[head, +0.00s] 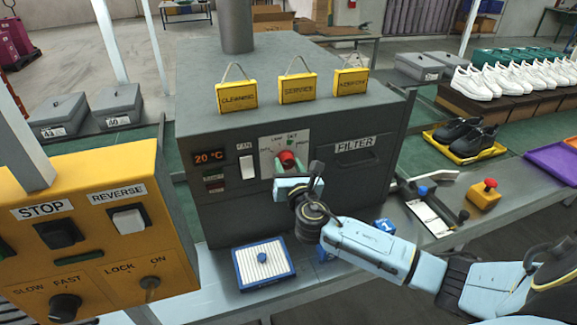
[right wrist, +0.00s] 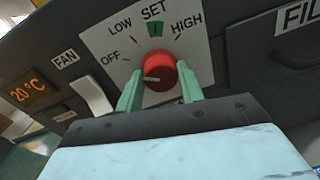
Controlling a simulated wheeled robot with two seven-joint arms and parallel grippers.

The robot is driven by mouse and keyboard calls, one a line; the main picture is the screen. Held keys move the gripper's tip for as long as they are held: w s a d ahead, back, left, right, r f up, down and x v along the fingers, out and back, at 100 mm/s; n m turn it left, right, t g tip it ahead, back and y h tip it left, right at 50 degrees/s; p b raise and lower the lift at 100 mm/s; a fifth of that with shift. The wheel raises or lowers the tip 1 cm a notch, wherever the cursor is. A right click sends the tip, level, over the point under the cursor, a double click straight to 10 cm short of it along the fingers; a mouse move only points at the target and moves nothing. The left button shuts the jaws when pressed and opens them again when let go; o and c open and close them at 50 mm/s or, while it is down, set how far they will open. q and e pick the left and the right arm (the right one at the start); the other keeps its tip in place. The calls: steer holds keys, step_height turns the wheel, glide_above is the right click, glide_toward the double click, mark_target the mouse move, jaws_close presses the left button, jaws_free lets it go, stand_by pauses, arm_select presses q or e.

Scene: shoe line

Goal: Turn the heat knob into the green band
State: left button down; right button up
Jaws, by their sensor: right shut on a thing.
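The red heat knob (head: 287,159) is on a white dial plate (head: 301,139) on the front of the grey oven. It also shows in the right wrist view (right wrist: 158,66), where its pale pointer line points left, toward the lower side of OFF. The green band (right wrist: 155,29) is at the top of the dial under SET, between LOW and HIGH. The pointer is away from the band. My right gripper (right wrist: 160,88) has its pale green fingers on both sides of the knob, shut on it. My left gripper is not in view.
The oven has a 20 °C display (head: 209,156), a white FAN switch (head: 247,167) and a FILTER panel (head: 356,155). A yellow control box (head: 100,225) stands at left. A blue-rimmed tray (head: 263,266) and a red emergency button (head: 490,184) are on the bench.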

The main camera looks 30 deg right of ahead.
steer(key=m, duration=0.3)
steer(key=shift+m, duration=0.3)
steer(key=m, duration=0.4)
steer(key=shift+d+r+g+y, duration=0.1)
steer(key=shift+g+y, duration=0.2)
steer(key=m, duration=0.4)
steer(key=shift+m+y, duration=0.4)
steer(key=shift+m, duration=1.3)
steer(key=o, duration=1)
